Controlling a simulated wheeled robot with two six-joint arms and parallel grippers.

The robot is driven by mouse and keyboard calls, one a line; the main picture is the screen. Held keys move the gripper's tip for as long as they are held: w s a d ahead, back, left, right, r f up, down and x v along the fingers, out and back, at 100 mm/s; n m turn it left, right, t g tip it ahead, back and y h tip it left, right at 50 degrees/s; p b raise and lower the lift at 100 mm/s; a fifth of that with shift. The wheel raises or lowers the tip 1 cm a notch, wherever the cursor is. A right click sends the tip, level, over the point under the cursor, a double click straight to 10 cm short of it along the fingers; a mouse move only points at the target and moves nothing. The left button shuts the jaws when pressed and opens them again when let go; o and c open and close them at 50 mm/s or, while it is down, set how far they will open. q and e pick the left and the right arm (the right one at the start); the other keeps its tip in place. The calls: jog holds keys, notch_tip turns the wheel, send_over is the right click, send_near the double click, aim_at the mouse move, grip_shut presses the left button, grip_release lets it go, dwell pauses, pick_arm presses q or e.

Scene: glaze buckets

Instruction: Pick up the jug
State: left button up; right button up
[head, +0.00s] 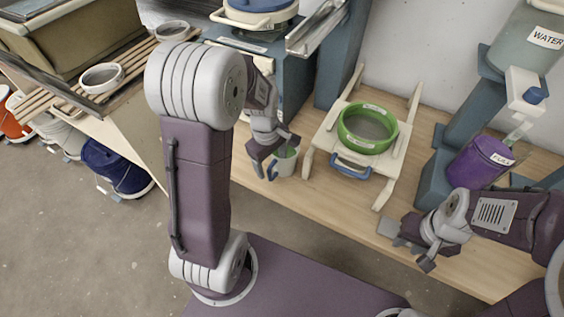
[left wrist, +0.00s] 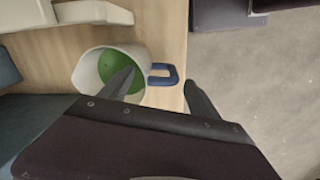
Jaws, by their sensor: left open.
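The jug (head: 286,160) is a small pale cup with green inside and a blue handle. It stands on the wooden bench near its front edge. In the left wrist view the jug (left wrist: 90,68) shows its green inside, with the blue handle (left wrist: 163,74) on its right side. My left gripper (head: 270,171) is open at the jug. In the left wrist view one finger of the gripper (left wrist: 160,88) overlaps the jug's mouth and the other lies beyond the handle; I cannot tell whether either touches. My right gripper (head: 408,246) is over the bench at the right, with its fingers apart and nothing between them.
A green-rimmed sieve (head: 347,139) sits on a cream stand (head: 391,172) just right of the jug. A purple bucket (head: 480,162) and a water container (head: 524,48) stand at the right. Bowls (head: 101,77) sit on a slatted rack at the left. The bench front between the grippers is clear.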

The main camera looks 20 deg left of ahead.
aim_at(275, 176)
pick_arm(q)
jog(key=f, duration=0.2)
jog(key=d+f+b, duration=0.1)
jog(key=f, duration=0.1)
jog(key=shift+s+f, duration=0.15)
jog(key=shift+f, duration=0.45)
jog(key=shift+a+r, duration=0.1)
grip_shut()
